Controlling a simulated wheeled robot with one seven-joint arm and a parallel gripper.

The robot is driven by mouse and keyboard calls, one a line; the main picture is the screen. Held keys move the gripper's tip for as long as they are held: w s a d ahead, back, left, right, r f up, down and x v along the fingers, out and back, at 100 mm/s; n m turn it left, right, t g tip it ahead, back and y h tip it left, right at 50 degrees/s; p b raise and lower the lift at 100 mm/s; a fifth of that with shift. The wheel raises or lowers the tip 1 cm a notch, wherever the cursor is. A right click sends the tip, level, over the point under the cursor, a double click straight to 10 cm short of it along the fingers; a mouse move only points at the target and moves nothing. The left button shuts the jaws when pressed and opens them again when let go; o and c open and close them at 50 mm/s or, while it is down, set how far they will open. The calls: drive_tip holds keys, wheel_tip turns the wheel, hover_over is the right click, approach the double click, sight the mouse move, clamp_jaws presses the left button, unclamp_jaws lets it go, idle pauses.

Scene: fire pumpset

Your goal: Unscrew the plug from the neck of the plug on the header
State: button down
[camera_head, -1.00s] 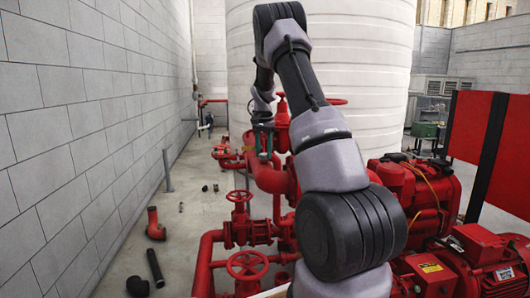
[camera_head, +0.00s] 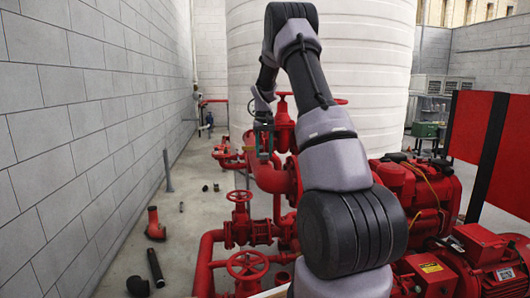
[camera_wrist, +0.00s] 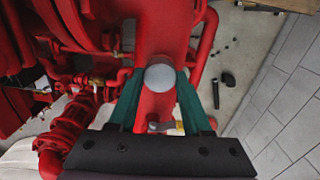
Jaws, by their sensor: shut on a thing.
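The plug (camera_wrist: 160,77) shows in the wrist view as a round grey cap between the fingertips. My gripper (camera_wrist: 160,88) has green fingers on either side of it and is shut on it. Below the plug is the red header pipe (camera_wrist: 153,107); the neck is hidden under the plug. In the head view my gripper (camera_head: 264,152) points down over the red header (camera_head: 272,178), and the plug cannot be made out there.
A red valve with a handwheel (camera_head: 240,196) and another handwheel (camera_head: 247,265) stand nearer. Red pump machinery (camera_head: 430,195) is at right, a white tank (camera_head: 360,60) behind. Loose pipe pieces (camera_head: 154,268) lie on the floor by the grey wall (camera_head: 80,110).

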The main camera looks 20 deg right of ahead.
drive_tip(key=shift+c, duration=2.4)
unclamp_jaws()
drive_tip(key=m, duration=1.7)
drive_tip(key=shift+m, duration=0.3)
drive_tip(key=m, duration=0.5)
